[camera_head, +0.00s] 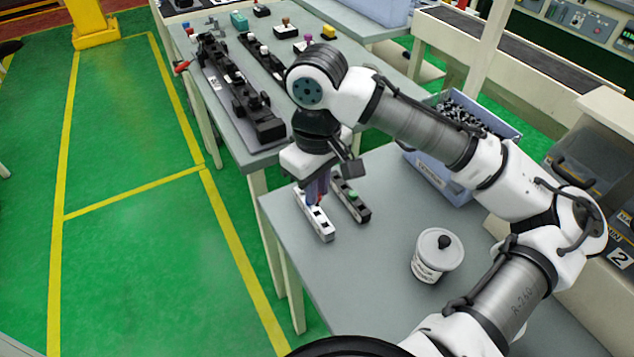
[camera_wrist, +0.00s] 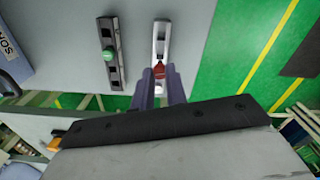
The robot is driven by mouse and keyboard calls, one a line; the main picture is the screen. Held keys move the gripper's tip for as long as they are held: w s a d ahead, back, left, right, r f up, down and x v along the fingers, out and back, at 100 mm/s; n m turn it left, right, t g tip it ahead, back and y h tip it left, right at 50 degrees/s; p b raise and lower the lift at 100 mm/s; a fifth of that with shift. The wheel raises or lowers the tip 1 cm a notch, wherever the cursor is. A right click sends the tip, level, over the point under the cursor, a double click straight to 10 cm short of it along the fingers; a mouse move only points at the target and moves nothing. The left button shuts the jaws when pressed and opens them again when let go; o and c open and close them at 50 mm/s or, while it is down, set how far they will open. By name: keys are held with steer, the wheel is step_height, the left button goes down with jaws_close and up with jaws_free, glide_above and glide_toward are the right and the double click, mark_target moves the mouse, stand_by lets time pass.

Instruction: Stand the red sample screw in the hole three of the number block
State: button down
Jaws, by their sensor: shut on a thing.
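The white number block (camera_head: 318,222) lies near the left edge of the grey table, and it also shows in the wrist view (camera_wrist: 161,38). My gripper (camera_head: 317,200) points down over the block with its purple fingers. In the wrist view, my gripper (camera_wrist: 159,75) is shut on the red sample screw (camera_wrist: 159,69). The screw is over or at the block; I cannot tell whether its lower end is in a hole or above it. The fingers hide part of the block, and the hole numbers are too small to read.
A dark block (camera_head: 352,200) with a green screw (camera_wrist: 108,55) lies beside the number block. A white lidded jar (camera_head: 436,255) stands on the table to the right. A blue bin (camera_head: 430,165) with dark parts is at the back. The table's front middle is clear.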

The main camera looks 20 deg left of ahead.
steer(key=shift+f+b, duration=1.1)
steer(key=shift+f, duration=0.95)
steer(key=c, duration=1.3)
jaws_free()
steer(key=shift+c, duration=0.2)
step_height(320, 180, up, 14)
steer(key=shift+f, duration=0.1)
